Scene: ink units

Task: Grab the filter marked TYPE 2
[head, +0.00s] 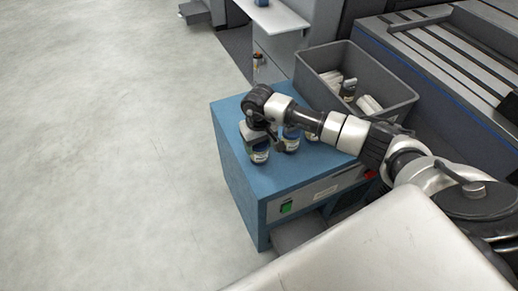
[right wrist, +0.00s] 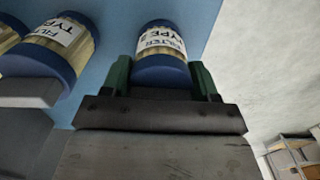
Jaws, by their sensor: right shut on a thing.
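A filter with dark blue ends and a white label (right wrist: 161,50) is between the green fingers of my right gripper (right wrist: 163,80) in the right wrist view. The gripper is shut on it. Its label reads FILTER TYPE with a digit that looks like a 2, though it is small and turned. In the head view the held filter (head: 260,155) is near the front left corner of the blue cabinet top, under my right gripper (head: 259,146). Another filter (right wrist: 62,45) labelled FILTER TYPE stands to the left in the wrist view; its number is cut off. My left gripper is out of view.
The blue cabinet (head: 236,160) carries more filters (head: 291,139) close to the held one, partly behind my arm. A grey bin (head: 318,82) with white and dark items is at the back. Open floor (head: 110,150) lies to the left.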

